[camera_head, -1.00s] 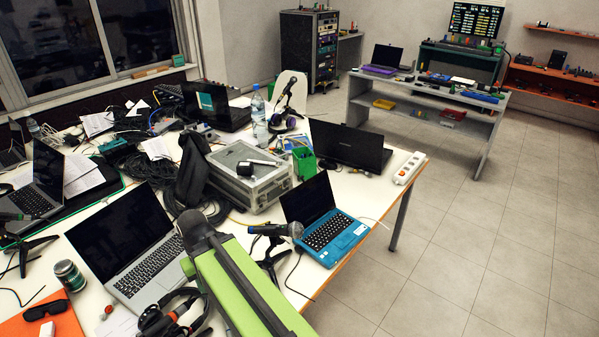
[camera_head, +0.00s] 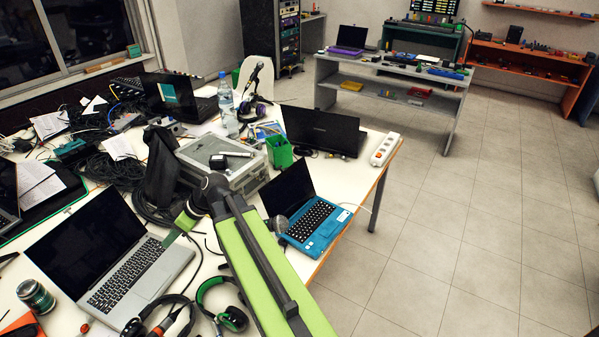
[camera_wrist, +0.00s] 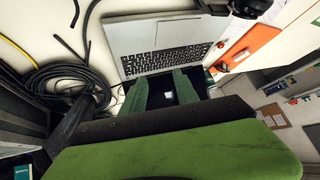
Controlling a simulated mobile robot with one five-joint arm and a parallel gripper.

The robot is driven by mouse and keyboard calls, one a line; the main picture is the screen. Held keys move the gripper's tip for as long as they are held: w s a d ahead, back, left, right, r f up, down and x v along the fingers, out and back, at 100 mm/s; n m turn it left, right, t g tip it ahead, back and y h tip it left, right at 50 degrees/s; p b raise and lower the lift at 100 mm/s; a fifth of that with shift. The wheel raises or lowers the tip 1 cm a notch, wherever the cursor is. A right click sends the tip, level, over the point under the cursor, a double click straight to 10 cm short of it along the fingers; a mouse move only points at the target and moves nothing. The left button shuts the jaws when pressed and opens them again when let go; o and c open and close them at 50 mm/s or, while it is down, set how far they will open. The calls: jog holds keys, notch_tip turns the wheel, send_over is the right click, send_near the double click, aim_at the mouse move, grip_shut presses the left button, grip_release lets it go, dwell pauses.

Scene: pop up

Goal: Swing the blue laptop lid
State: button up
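The blue laptop (camera_head: 330,228) stands open near the right edge of the white table in the head view. Its dark-screened lid (camera_head: 288,190) is raised, leaning back from the keyboard. My green arm reaches up from the bottom, left of this laptop, and partly overlaps a microphone in front of it. My gripper (camera_head: 179,228) is left of the blue laptop, near the silver laptop, and small in the head view. In the wrist view my gripper (camera_wrist: 160,82) has two green fingers standing apart with nothing held, over the silver laptop's dark screen. The blue laptop does not show there.
The silver laptop (camera_head: 140,275) lies open at left, with green-trimmed headphones (camera_head: 232,317) at the front. A silver case (camera_head: 240,175), a green pen cup (camera_head: 280,151) and a black laptop (camera_head: 322,133) stand behind. A white power strip (camera_head: 385,149) lies by the edge. Floor at right is clear.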

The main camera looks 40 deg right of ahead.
jog(key=w+d+r+t, duration=0.2)
jog(key=w+d, duration=0.1)
jog(key=d, duration=0.2)
jog(key=m+t+h+b, duration=0.3)
jog(key=m+t+h, duration=0.2)
jog(key=m+t, duration=0.15)
send_near(284, 173)
jog(key=w+r, duration=0.1)
jog(key=w, duration=0.1)
jog(key=shift+n+y, duration=0.3)
jog(key=shift+n, duration=0.15)
jog(key=b+x, duration=0.3)
jog(key=x, duration=0.4)
jog(key=shift+w, duration=0.45)
jog(key=shift+w+a+r, duration=0.1)
jog(key=shift+w, duration=0.05)
jog(key=shift+c, duration=0.6)
grip_shut()
